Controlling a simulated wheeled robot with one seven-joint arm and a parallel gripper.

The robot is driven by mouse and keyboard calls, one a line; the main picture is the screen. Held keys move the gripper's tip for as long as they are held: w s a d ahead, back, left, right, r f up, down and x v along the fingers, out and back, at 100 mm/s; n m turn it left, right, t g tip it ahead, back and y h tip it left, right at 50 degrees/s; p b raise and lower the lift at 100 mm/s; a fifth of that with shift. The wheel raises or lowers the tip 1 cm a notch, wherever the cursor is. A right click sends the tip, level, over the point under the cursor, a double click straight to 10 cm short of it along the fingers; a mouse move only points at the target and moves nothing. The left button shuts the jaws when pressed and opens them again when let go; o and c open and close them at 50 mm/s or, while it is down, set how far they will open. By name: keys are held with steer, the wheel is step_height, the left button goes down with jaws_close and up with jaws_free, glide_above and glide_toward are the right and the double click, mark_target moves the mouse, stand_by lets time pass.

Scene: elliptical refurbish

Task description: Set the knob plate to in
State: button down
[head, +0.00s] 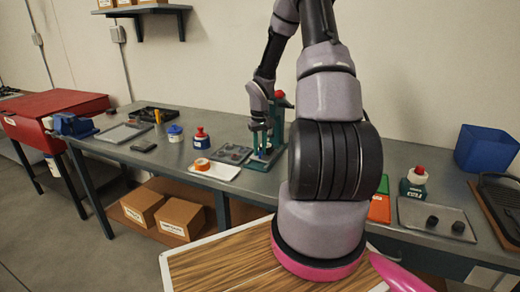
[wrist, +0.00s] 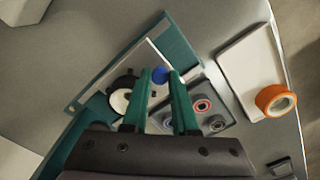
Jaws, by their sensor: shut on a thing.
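The knob plate (wrist: 138,63) shows in the wrist view as a pale plate within a teal fixture (wrist: 182,43), with a round blue knob (wrist: 160,75) on it. My gripper (wrist: 161,80) has its two green fingers on either side of the blue knob, shut on it; the fingers hide part of the plate. A white disc with black lugs (wrist: 121,100) sits left of the fingers. In the head view my gripper (head: 263,152) points down at the teal fixture (head: 278,122) on the workbench, and the arm hides part of the fixture's right side.
A grey tray of small parts (head: 232,153) lies left of the fixture, beside a white tray (head: 214,170) with orange tape (head: 202,164). A red-capped bottle (head: 201,138) stands behind. A blue bin (head: 486,150) stands far right. The bench (head: 175,160) has bare room at the left.

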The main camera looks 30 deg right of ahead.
stand_by(0.3)
steer(key=shift+w+d, duration=1.05)
steer(key=shift+d, duration=0.15)
steer(key=c, duration=0.7)
jaws_free()
steer(key=shift+s, duration=0.1)
